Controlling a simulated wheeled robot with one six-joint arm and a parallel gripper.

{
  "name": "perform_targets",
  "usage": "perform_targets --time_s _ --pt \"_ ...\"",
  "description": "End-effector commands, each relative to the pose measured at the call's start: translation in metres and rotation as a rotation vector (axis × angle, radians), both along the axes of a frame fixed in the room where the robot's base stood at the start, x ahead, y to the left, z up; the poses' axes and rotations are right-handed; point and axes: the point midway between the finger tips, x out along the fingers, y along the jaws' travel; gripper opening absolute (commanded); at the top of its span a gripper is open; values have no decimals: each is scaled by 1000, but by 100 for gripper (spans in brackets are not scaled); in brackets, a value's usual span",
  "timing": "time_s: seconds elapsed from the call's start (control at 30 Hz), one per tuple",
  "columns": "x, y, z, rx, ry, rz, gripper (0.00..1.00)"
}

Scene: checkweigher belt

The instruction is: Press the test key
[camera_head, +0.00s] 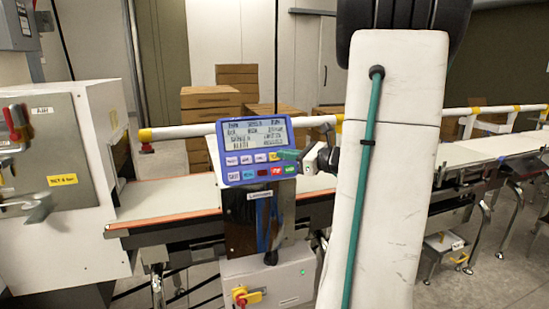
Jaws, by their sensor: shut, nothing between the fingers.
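The blue control panel (256,149) stands upright, tilted a little, on a post beside the belt, with a lit text display (255,133) on its upper half. Below the display are two rows of small keys in white, yellow, teal, blue, red and green. Their labels are too small to read surely, so I cannot tell which is the test key. I cannot tell whether the tip touches the panel.
A conveyor belt (165,199) runs behind the panel, with a white-and-yellow rail (190,131) along it. A white cabinet (268,283) with a red-and-yellow switch (245,297) sits below. A grey machine housing (45,150) is at left. Cardboard boxes (210,103) are stacked behind.

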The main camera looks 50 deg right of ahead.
Motion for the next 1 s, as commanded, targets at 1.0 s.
perform_targets --time_s 1.0 --pt "33 -20 -19 0 0 0 0"
